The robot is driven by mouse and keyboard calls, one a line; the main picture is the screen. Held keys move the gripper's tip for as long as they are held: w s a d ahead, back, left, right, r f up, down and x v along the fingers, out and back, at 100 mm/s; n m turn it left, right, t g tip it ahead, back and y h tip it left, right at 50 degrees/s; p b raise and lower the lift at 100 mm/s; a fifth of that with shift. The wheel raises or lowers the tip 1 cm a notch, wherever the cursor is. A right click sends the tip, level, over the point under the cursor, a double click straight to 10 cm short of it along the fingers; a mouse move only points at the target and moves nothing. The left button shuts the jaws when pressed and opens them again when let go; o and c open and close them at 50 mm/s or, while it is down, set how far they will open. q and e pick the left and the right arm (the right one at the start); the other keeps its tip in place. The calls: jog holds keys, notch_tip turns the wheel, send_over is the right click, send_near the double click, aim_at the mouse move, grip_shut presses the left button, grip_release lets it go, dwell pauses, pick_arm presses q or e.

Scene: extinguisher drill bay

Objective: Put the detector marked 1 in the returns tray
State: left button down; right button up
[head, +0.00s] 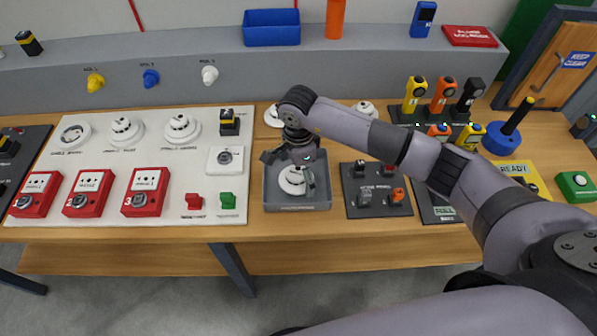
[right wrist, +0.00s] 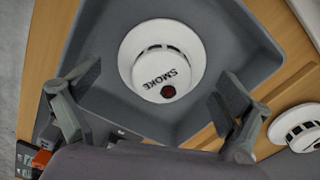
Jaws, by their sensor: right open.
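A white round smoke detector (head: 292,182) lies inside a grey tray (head: 296,207) at the middle of the bench. In the right wrist view the detector (right wrist: 160,55) shows the word SMOKE and a dark red spot; I see no number on it. The tray's grey floor and walls (right wrist: 100,80) surround it there. My right gripper (head: 288,168) is open over the tray, its fingers (right wrist: 158,88) spread apart on both sides and clear of the detector. Two more white detectors, one (head: 272,117) partly behind my arm and one (head: 366,107), sit behind the tray. My left gripper is not in view.
A white panel (head: 110,165) left of the tray carries more detectors and red call points (head: 147,190). A dark board (head: 378,208) with small blocks stands close at the tray's right. A blue bin (head: 271,28) is on the back ledge. My right arm crosses over the bench's right side.

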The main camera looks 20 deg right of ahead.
aim_at(299, 171)
notch_tip(299, 171, up, 11)
jog(key=b, duration=0.3)
jog(key=shift+f+b, duration=0.1)
jog(key=shift+b, duration=0.25)
jog(key=shift+r, duration=0.5)
